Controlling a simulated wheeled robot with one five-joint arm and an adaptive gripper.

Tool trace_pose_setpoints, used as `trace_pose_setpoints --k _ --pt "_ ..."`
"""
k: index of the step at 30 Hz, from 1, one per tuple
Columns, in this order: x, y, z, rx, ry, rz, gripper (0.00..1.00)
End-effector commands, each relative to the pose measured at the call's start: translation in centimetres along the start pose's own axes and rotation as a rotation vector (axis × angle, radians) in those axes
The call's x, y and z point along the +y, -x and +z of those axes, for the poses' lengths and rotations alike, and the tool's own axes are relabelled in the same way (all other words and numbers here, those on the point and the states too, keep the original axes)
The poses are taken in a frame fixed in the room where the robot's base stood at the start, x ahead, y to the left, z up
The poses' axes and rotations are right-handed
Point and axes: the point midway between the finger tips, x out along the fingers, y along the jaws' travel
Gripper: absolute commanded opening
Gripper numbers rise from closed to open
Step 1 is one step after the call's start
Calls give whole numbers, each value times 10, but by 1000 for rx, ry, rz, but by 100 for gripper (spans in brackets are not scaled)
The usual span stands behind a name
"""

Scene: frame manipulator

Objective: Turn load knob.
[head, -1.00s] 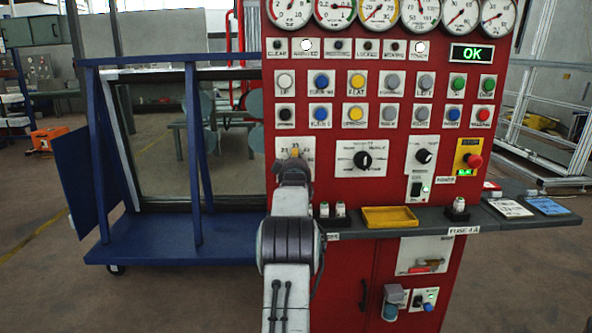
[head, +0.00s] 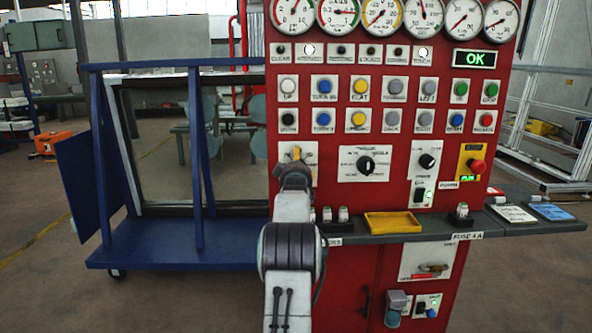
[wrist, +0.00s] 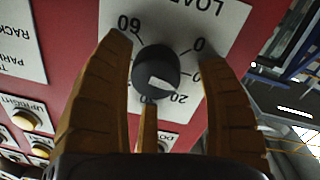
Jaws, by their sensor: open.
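The load knob (wrist: 157,75) is a round black knob with a white pointer mark on a white plate (wrist: 215,18) lettered LOAD, with numbers around it. In the wrist view the pointer lies toward the lower right, near the 20. My gripper (wrist: 163,55) is open, with yellow-brown fingers on the left and right of the knob and a third finger below it. Gaps show between the side fingers and the knob; I cannot tell whether the lower finger touches it. In the head view my gripper (head: 296,153) is in front of the load plate and hides the knob.
The red panel (head: 340,215) carries several buttons, gauges and another black knob (head: 366,163) to the right. A grey shelf (head: 345,238) with a yellow tray (head: 393,222) juts out below. A blue rack (head: 170,250) stands to the left.

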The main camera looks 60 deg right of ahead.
Motion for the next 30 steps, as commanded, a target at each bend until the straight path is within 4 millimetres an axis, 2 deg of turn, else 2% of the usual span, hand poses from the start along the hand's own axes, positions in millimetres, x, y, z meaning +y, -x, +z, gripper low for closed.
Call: trace_pose_setpoints --k 8,30 --pt "1 14 0 -1 0 0 68" --pt "0 100 -2 4 0 0 68"
